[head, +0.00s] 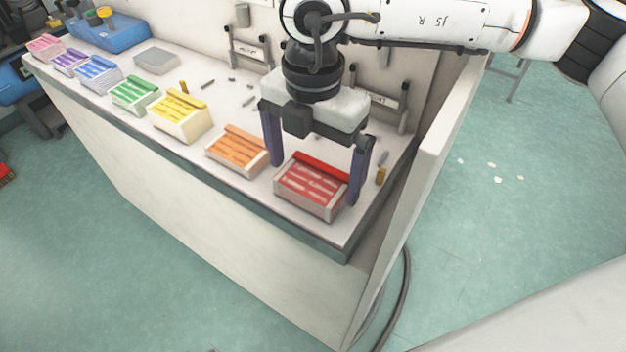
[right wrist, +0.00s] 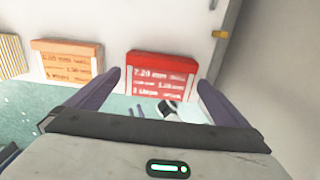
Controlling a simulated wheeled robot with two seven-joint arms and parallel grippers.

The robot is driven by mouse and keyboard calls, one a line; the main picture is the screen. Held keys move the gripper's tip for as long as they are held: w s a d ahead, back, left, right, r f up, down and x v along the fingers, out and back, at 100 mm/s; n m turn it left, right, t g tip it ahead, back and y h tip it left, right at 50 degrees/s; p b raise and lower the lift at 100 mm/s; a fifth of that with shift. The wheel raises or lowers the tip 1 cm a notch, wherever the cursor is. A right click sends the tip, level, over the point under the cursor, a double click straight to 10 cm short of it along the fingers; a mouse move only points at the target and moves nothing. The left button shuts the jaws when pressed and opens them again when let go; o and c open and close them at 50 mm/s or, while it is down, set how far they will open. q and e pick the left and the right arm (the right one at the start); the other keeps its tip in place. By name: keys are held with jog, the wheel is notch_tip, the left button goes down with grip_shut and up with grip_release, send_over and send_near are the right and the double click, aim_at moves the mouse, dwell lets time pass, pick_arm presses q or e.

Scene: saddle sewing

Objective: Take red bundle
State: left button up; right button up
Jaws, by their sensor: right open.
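The red bundle (head: 311,185) lies at the right end of the white bench, near its front edge. My left gripper is in neither view.
An orange bundle (head: 237,150) sits just left of the red one, with yellow (head: 180,117), green (head: 135,95) and several more bundles further left. A wall panel (head: 432,150) bounds the bench at the right.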

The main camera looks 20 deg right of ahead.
jog(key=shift+f, duration=0.5)
jog(key=shift+c, duration=0.3)
jog(key=c, duration=1)
jog(key=shift+c, duration=0.2)
jog(key=shift+r, duration=0.15)
